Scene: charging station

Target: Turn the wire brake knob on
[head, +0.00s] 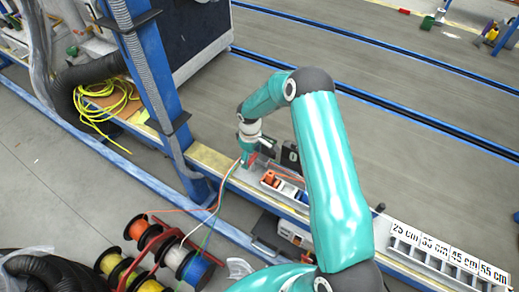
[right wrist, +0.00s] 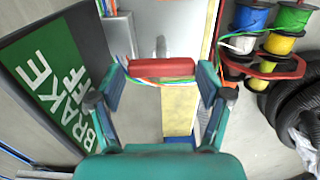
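A red bar-shaped part, which looks like the wire brake knob (right wrist: 161,69), lies across the space between my right gripper's fingertips in the right wrist view. My right gripper (right wrist: 160,80) is open, one teal finger at each end of the bar. Whether the fingers touch it I cannot tell. Coloured wires run along the bar. A green brake sign (right wrist: 50,85) on a dark panel stands to the left; its smaller lettering is partly unreadable. In the head view my right gripper (head: 246,160) points down at the bench edge, and the knob is mostly hidden there. My left gripper is not in view.
Wire spools (head: 160,260) in a red rack stand at lower left, with wires running up to the bench. A blue post (head: 150,90) rises left of my gripper. Labelled length bins (head: 440,258) are at lower right. A yellow cable coil (head: 105,105) lies at left.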

